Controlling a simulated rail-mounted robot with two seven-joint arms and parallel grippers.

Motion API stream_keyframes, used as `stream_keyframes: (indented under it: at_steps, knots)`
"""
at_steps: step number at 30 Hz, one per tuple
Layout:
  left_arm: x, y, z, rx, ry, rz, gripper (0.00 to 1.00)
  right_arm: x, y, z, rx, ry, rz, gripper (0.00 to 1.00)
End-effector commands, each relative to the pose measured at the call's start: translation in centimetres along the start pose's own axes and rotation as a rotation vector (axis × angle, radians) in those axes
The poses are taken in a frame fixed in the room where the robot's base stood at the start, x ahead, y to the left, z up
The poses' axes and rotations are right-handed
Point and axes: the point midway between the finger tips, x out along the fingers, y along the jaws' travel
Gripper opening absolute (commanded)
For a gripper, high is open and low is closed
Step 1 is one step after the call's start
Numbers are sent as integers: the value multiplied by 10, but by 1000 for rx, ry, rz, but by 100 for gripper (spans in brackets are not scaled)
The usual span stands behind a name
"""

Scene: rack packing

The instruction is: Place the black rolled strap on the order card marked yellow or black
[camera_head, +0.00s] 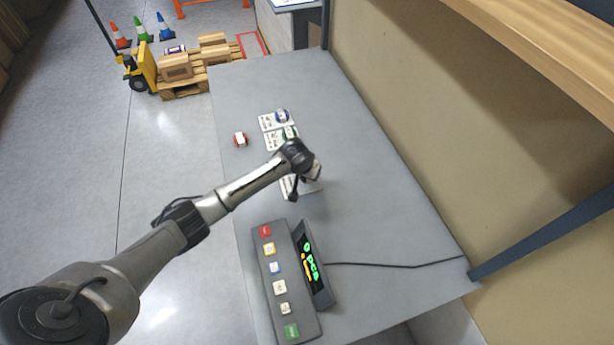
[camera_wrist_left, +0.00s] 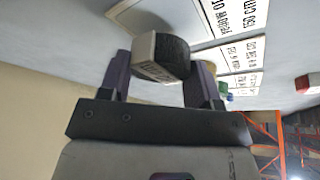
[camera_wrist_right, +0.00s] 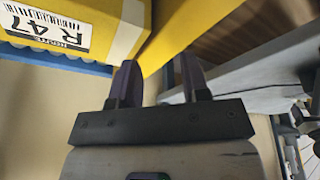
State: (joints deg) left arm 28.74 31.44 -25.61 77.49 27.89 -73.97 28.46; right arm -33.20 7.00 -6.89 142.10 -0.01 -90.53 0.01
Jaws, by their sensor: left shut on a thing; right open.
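The black rolled strap (camera_wrist_left: 174,55), with a pale printed label, is between the fingers of my left gripper (camera_wrist_left: 160,78) in the left wrist view. The gripper is shut on it. Beyond it lies a white order card (camera_wrist_left: 238,18) with upside-down print that seems to read "yellow or"; part is hidden. In the head view my left gripper (camera_head: 309,178) is over this near card (camera_head: 290,187), covering much of it. I cannot tell whether the strap touches the card. My right gripper (camera_wrist_right: 158,82) is open and empty.
Two farther cards (camera_head: 268,122) (camera_head: 273,140) bear a blue roll (camera_head: 281,116) and a green roll (camera_head: 290,132). A red roll (camera_head: 240,139) lies left of them. A button panel (camera_head: 262,262) and display (camera_head: 312,265) stand nearer. A yellow bin (camera_wrist_right: 100,25) is close to my right gripper.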

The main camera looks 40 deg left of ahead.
Motion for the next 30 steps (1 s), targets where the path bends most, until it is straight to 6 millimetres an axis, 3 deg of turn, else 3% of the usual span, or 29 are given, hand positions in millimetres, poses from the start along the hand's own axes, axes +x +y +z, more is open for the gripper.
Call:
stream_keyframes:
  at_steps: [5,17,18,25,30]
  knots:
    - [21,0,9,1,-1,-1,33,6,1,2,-3,-1,3,43]
    - [24,0,10,0,0,-1,33,5,0,2,0,0,1,43]
    - [24,0,10,0,0,-1,59,5,0,2,0,0,0,43]
    - [24,0,10,0,0,-1,81,5,-2,2,5,0,-3,43]
    - [24,0,10,0,0,0,83,5,-2,2,7,0,-5,43]
